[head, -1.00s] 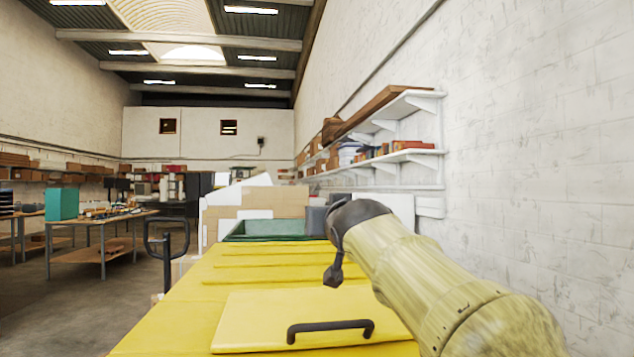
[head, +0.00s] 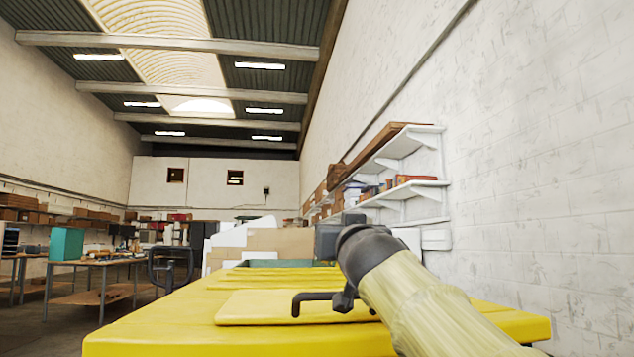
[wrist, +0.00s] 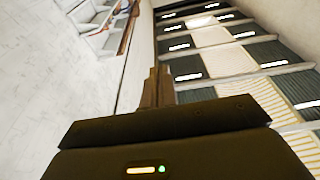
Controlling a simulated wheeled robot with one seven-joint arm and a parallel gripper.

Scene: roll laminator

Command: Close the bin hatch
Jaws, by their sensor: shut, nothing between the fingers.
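The bin hatch (head: 262,308) is a yellow panel with a dark bar handle (head: 318,296), low in the middle of the head view. It lies nearly flat on the yellow top (head: 180,312); I cannot tell if a small gap is left under it. The dark end of my arm overlaps the handle's right part in the picture; I cannot tell whether they touch. My gripper (wrist: 158,88) shows in the wrist view with its fingers together and empty, against the wall and ceiling. The hatch is not in the wrist view.
A white wall with shelves (head: 400,188) runs along the right. Pale boxes (head: 270,240) and a green container (head: 275,263) stand beyond the yellow top. Workbenches (head: 95,262) and open floor lie to the left.

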